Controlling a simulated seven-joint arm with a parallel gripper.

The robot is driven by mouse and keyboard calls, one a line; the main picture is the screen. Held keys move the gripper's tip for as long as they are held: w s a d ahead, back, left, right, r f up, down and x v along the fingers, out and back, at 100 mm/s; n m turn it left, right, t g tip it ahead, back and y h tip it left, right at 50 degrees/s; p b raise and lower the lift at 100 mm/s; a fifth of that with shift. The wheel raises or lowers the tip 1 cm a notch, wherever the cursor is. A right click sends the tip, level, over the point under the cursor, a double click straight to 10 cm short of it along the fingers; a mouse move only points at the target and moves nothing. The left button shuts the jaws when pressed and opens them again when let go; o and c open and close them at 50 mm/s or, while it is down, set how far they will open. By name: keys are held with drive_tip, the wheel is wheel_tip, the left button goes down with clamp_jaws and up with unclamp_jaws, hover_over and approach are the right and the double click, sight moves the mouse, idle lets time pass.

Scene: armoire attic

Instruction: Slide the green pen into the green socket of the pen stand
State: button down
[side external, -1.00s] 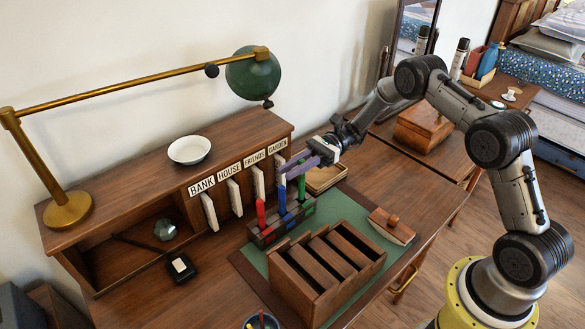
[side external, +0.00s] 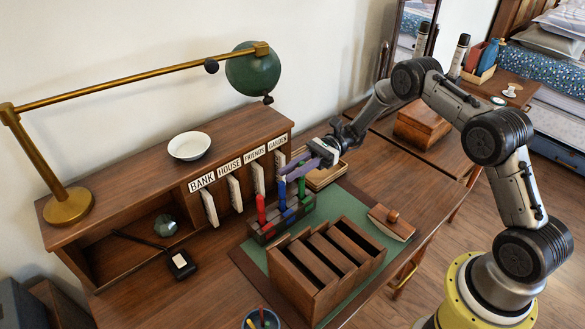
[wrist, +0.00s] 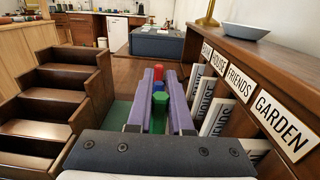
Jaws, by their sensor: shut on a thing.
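My gripper (side external: 303,170) is shut on the green pen (side external: 301,187), which stands roughly upright at the right end of the dark pen stand (side external: 259,238). The pen's lower end meets the green-marked end of the stand; how deep it sits in the socket I cannot tell. The blue pen (side external: 282,194) stands in the middle and the red pen (side external: 260,207) at the left end. In the wrist view the green pen (wrist: 160,111) shows between the purple fingers (wrist: 158,104), with the blue pen (wrist: 158,87) and red pen (wrist: 158,72) beyond.
A wooden slotted rack (side external: 310,285) stands in front of the stand on the green mat (side external: 353,212). The labelled letter cubby (side external: 240,168) is close behind. A wooden blotter (side external: 391,222) lies to the right, a wooden tray (side external: 327,176) behind the gripper.

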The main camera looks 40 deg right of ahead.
drive_tip(key=shift+f, duration=0.5)
drive_tip(key=c, duration=0.8)
unclamp_jaws()
drive_tip(key=shift+f, duration=0.1)
drive_tip(key=shift+o, duration=0.2)
drive_tip(key=d, duration=1.4)
drive_tip(key=shift+w+a, duration=0.1)
